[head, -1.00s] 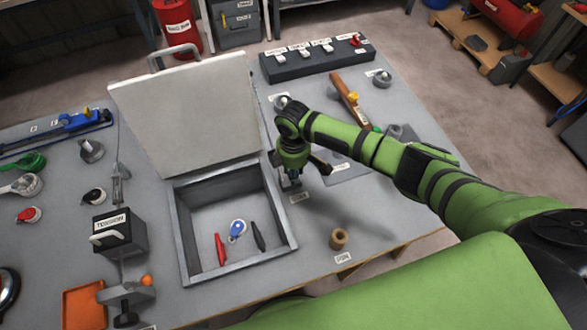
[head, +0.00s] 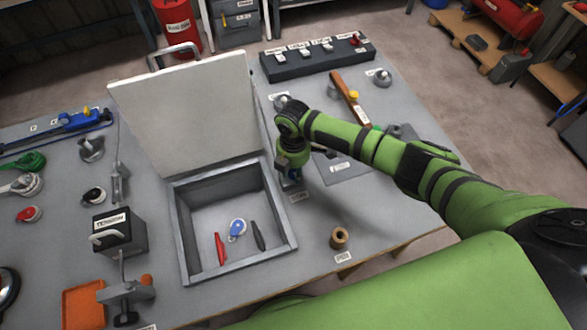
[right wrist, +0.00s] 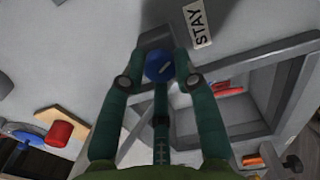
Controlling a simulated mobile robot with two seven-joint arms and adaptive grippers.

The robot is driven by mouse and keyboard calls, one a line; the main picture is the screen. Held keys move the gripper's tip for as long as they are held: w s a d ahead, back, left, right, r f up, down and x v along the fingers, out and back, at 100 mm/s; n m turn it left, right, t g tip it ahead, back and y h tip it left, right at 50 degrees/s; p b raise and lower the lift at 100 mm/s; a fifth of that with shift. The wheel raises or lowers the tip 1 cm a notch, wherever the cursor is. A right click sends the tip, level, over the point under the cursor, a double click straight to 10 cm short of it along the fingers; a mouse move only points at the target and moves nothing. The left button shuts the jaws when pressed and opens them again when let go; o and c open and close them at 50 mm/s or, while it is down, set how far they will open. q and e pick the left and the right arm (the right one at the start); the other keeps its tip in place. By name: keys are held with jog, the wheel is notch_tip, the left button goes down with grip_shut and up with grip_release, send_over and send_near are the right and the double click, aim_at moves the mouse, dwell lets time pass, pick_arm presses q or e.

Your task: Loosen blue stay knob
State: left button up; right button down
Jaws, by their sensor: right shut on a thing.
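The blue stay knob (right wrist: 158,67) sits between the fingers of my right gripper (right wrist: 158,72) in the right wrist view, with a pale line across its face. The gripper is shut on it. In the head view my right gripper (head: 291,170) points down beside the right wall of the open-lidded box (head: 232,272), with only a little blue showing under it. The STAY label (right wrist: 199,25) lies on the table close by the knob. The raised lid (head: 185,112) stands tilted back. My left gripper is in neither view.
Inside the box lie a blue tag, a red piece and a dark piece. A TENSION block (head: 119,235) and an orange tray (head: 83,305) stand left. A dark switch strip (head: 315,62) is behind. A brown spool (head: 339,238) stands at front right.

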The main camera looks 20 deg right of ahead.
aim_at(294, 173)
jog(key=shift+s+f, duration=0.1)
jog(key=shift+s, duration=0.05)
jog(key=c, duration=0.9)
grip_release()
jog(key=shift+c, duration=0.2)
jog(key=shift+r, duration=0.5)
notch_tip(294, 173, up, 11)
